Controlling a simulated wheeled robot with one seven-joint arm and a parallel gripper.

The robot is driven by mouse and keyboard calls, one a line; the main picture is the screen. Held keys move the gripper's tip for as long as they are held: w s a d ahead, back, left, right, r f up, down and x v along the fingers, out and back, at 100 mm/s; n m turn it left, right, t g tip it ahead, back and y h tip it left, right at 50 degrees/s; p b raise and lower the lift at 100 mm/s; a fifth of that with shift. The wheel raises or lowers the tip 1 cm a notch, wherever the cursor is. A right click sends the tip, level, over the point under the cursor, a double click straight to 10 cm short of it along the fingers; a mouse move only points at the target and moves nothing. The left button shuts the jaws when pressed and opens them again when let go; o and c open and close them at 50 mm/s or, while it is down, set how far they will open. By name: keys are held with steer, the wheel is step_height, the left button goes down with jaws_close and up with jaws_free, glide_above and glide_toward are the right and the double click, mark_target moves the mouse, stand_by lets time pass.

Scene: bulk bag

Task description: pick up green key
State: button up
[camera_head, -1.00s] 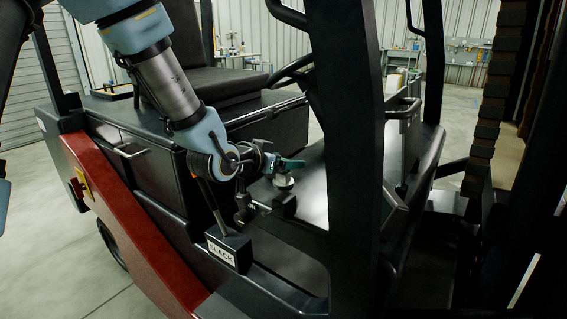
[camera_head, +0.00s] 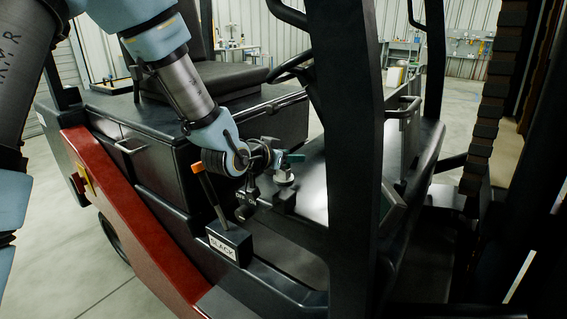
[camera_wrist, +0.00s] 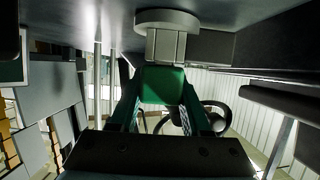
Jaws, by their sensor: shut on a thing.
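The green key (camera_wrist: 163,84) is in the middle of the wrist view, between the two fingers of my gripper (camera_wrist: 163,94). My gripper is shut on it. A grey block and a round pale disc (camera_wrist: 167,20) sit directly against the key at a dark surface. In the head view my gripper (camera_head: 283,158) is at the forklift's dark panel, just above the pale disc (camera_head: 284,177). The key is too small there to tell apart from the teal finger.
An orange-handled lever (camera_head: 207,186) rises from a box marked SLACK (camera_head: 230,243), left of my gripper. A dark post (camera_head: 350,150) stands close on the right. The seat (camera_head: 225,82) and steering wheel (camera_head: 292,68) are behind.

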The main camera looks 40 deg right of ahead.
jaws_close()
steer(key=shift+r, duration=0.1)
